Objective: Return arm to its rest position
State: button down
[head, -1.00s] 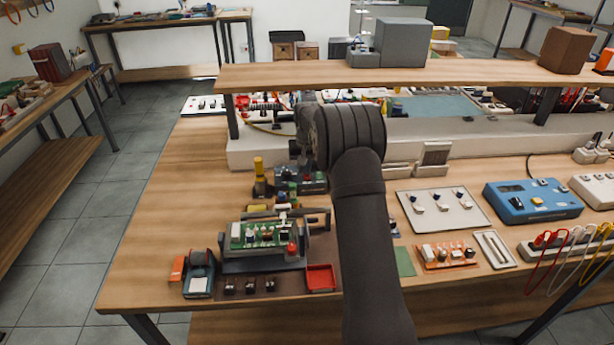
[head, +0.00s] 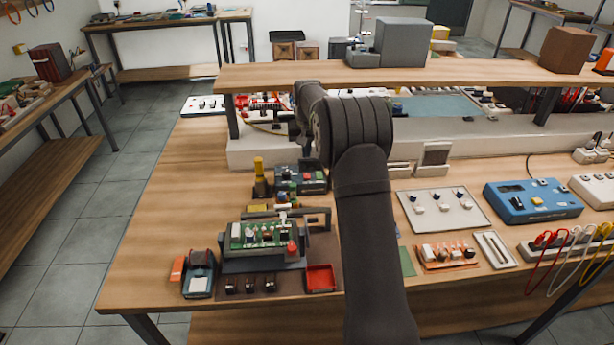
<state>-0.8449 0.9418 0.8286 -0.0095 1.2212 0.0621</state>
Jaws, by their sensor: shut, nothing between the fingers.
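My dark arm (head: 368,235) rises from the bottom edge right of centre to a thick ribbed joint (head: 358,130) in front of the raised shelf. Beyond the joint, a dark link (head: 311,112) bends to the left and down over the back of the bench. I cannot make out my gripper or its fingertips. Nothing held by the arm shows.
Below and left of the arm, a green circuit board (head: 262,236) sits in a grey fixture, beside a red tray (head: 320,278) and a blue-grey device (head: 199,274). A white switch panel (head: 443,210) and blue instrument (head: 532,201) stand right. The bench's left part is bare.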

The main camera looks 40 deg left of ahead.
aim_at(306, 173)
dwell(0.4)
notch_tip(306, 173, down, 7)
jog(key=shift+r, duration=0.15)
jog(key=shift+r, duration=0.1)
dwell(0.4)
notch_tip(306, 173, up, 6)
jog(key=shift+r, duration=0.1)
notch_tip(306, 173, down, 6)
jog(key=shift+r, duration=0.1)
jog(key=s+d+r+m+t, duration=0.1)
jog(key=s+d+r, duration=0.1)
jog(key=s+r, duration=0.4)
jog(key=s+d+r+m+t, duration=0.2)
jog(key=s+r, duration=0.4)
jog(key=r, duration=1)
jog(key=shift+s+r+m+y, duration=0.15)
jog(key=shift+r+m+y, duration=0.15)
jog(key=shift+r, duration=0.05)
